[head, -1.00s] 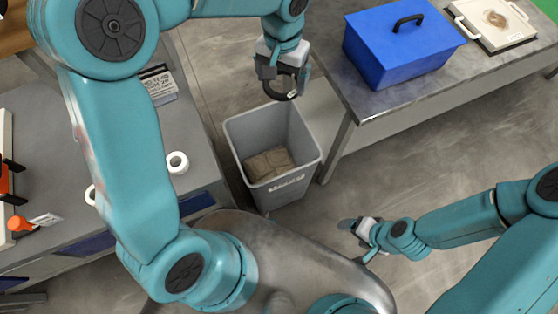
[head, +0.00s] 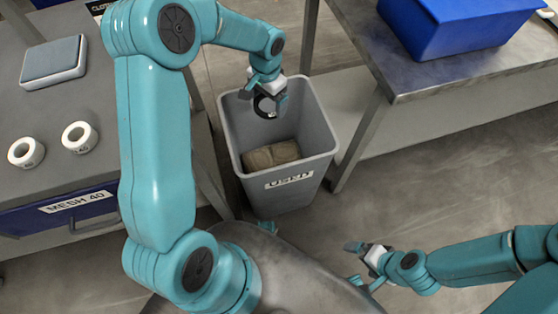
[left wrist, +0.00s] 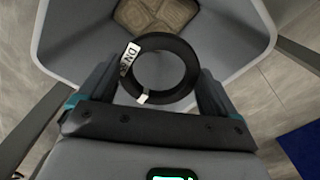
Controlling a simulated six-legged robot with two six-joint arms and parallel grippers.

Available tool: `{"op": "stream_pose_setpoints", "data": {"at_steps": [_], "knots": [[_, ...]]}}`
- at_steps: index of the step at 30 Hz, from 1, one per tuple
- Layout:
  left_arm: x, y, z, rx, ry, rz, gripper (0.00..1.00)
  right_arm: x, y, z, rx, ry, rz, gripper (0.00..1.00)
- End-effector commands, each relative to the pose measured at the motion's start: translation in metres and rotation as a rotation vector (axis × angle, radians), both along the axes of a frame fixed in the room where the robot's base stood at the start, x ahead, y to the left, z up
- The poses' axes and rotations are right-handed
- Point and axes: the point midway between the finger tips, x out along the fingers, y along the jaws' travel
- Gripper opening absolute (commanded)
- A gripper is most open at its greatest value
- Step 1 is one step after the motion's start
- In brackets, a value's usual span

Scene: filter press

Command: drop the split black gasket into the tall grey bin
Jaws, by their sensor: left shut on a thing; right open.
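The black ring gasket (left wrist: 190,72) is held between the fingers of my left gripper (head: 266,98). It carries a white tag printed "DN" and shows a pale spot at its lower edge in the left wrist view. My left gripper is shut on it, over the mouth of the tall grey bin (head: 285,196). The bin is labelled "USED" and has a folded brown cloth-like thing (head: 271,155) at its bottom. In the left wrist view the bin's wall (left wrist: 232,28) surrounds the gasket. My right gripper (head: 362,262) is open and empty, low at the right, apart from the bin.
A grey bench (head: 60,110) at left holds two white rolls (head: 79,137) and a grey scale-like box (head: 54,62). A metal table (head: 440,75) at right, with a blue box (head: 455,25), stands close beside the bin. Floor at lower right is clear.

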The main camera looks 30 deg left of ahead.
Motion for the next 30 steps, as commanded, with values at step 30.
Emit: {"op": "stream_pose_setpoints", "data": {"at_steps": [30], "knots": [[0.002,-0.003,-0.055,0.0,0.001,0.001,1.0,0.0,0.0,-0.04,0.0,0.0,0.0,1.0]]}}
